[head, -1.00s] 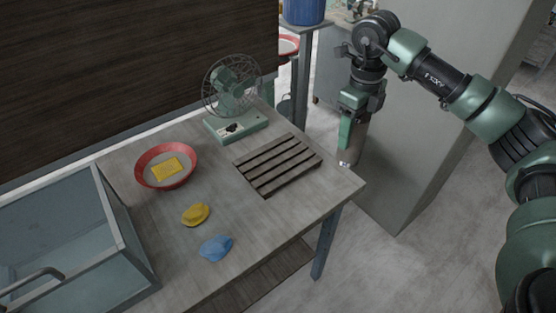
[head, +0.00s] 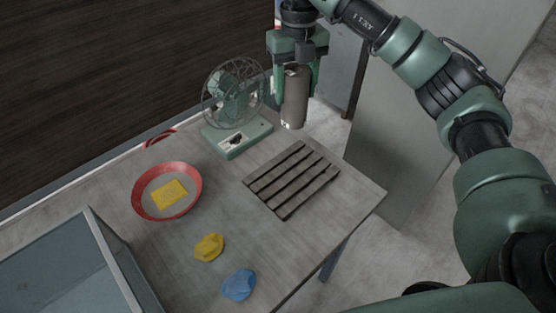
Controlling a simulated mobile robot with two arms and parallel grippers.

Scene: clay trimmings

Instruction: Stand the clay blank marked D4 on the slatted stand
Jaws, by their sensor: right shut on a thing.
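My right gripper (head: 294,75) points down at the back of the table, just right of the fan. It is shut on a grey-brown upright cylinder, the clay blank (head: 294,100); no marking on it can be read. The blank's lower end is behind the slatted stand in the picture and appears held above the surface. The slatted stand (head: 292,181), dark wood with several slats, lies empty on the right part of the table. My left gripper is not in view.
A green fan (head: 235,95) stands left of the blank, close to it. A red-rimmed bowl (head: 137,203) holds a yellow piece. Yellow (head: 209,247) and blue (head: 238,285) lumps lie in front. A glass-sided box (head: 70,262) is at front left. The table (head: 345,195) is bare right of the stand.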

